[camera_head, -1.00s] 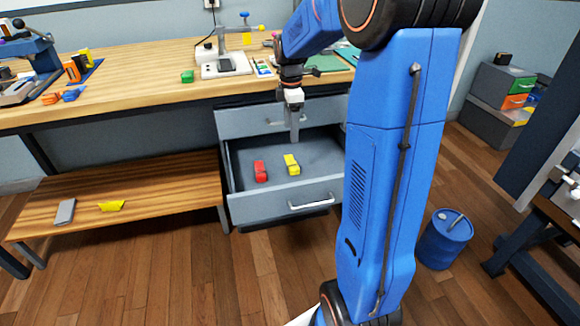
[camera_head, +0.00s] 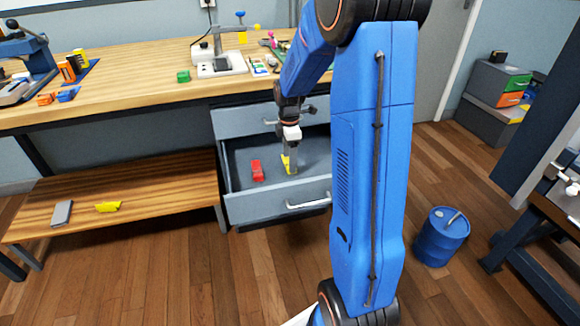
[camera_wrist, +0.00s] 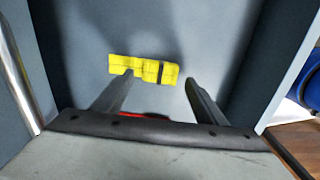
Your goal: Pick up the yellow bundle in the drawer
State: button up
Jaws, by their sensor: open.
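The yellow bundle (camera_wrist: 145,69) lies on the floor of the open drawer (camera_head: 237,208). It has a dark band near its right end in the wrist view. In the head view the bundle (camera_head: 286,161) is partly hidden behind my gripper (camera_head: 291,170). My gripper reaches down into the drawer. In the wrist view its two fingers (camera_wrist: 158,88) are spread apart, with the bundle just beyond the fingertips and nothing held between them. I cannot tell whether the fingers touch it.
A red bundle (camera_head: 257,170) lies to the left in the same drawer. The drawer walls stand close around my gripper. The wooden workbench (camera_head: 130,99) is above, with a low shelf (camera_head: 150,187) at left. A blue drum (camera_head: 441,238) stands at right.

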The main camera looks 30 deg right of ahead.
jog(key=shift+f, duration=1)
jog(key=c, duration=1.1)
jog(key=shift+c, duration=0.2)
